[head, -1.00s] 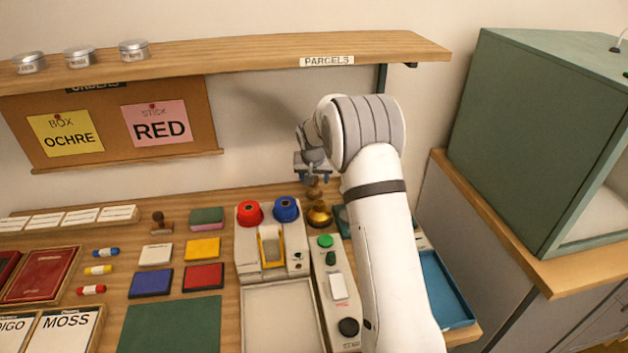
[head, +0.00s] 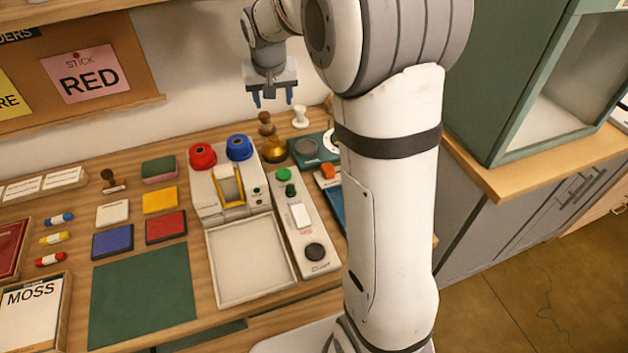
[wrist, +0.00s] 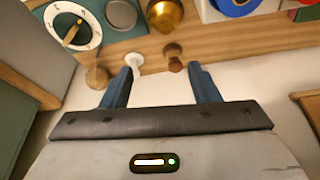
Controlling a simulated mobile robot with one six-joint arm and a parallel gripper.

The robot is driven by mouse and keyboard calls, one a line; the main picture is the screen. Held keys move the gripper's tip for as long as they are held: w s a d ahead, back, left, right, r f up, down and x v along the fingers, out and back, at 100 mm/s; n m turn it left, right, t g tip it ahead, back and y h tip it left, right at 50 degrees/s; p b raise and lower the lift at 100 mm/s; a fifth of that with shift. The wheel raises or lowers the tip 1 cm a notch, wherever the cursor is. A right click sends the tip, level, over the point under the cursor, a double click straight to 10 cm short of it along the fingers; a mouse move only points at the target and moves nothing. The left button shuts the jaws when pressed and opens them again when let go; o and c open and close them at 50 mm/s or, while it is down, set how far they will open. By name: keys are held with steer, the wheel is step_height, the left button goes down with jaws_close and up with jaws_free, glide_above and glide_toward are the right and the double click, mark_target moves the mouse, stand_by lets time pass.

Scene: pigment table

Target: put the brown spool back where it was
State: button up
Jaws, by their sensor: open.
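A small brown spool-like piece (head: 265,124) stands upright at the back of the table, just behind a brass pot. It also shows in the wrist view (wrist: 172,54), beyond the gap between the fingers and nearer the right one. My gripper (head: 273,100) is open and empty, hanging fingers down above and a little right of the brown piece in the head view. In the wrist view my gripper (wrist: 160,70) shows both blue fingers spread apart with nothing held. A white piece (head: 300,117) of similar shape stands to the right of the brown one.
The brass pot (head: 274,149) is close in front. A machine with a red spool (head: 202,155) and a blue spool (head: 238,147) stands to the left. A dial (wrist: 72,27) and a light-brown round piece (wrist: 97,77) lie left in the wrist view. The wall is close behind.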

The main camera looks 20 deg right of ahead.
steer(key=s+f+n+g, duration=0.1)
steer(key=s+n, duration=0.1)
steer(key=s, duration=2.8)
steer(key=shift+f+g+y, duration=0.15)
steer(key=shift+g+y, duration=0.15)
steer(key=shift+y, duration=0.1)
steer(key=shift+r+p, duration=0.5)
steer(key=shift+r, duration=0.05)
